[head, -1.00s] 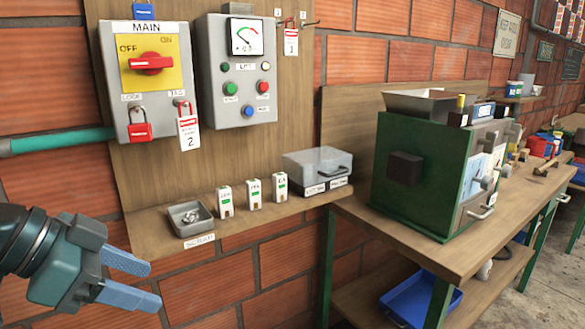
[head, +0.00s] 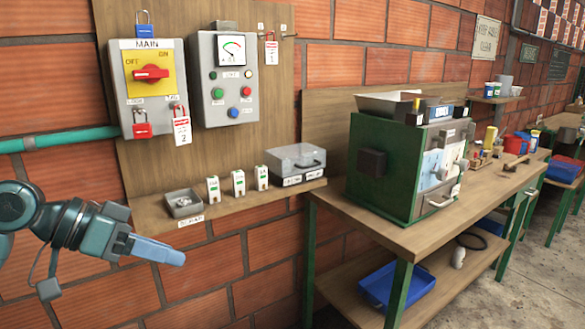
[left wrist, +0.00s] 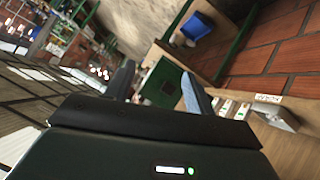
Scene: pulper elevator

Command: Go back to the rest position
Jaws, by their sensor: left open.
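My left gripper (head: 158,250) is at the lower left of the head view, in front of the brick wall and below the scrap tray. Its jaws are open and empty; both blue-grey fingers show apart in the left wrist view (left wrist: 157,85). It touches nothing. My right gripper is in neither view.
A wooden shelf (head: 226,206) holds the scrap tray (head: 183,203), several small white modules and a clear-lidded box (head: 296,158). Above hang the MAIN switch box (head: 148,88) and a gauge panel (head: 228,80). The green machine (head: 385,180) stands on the workbench (head: 440,236) at right.

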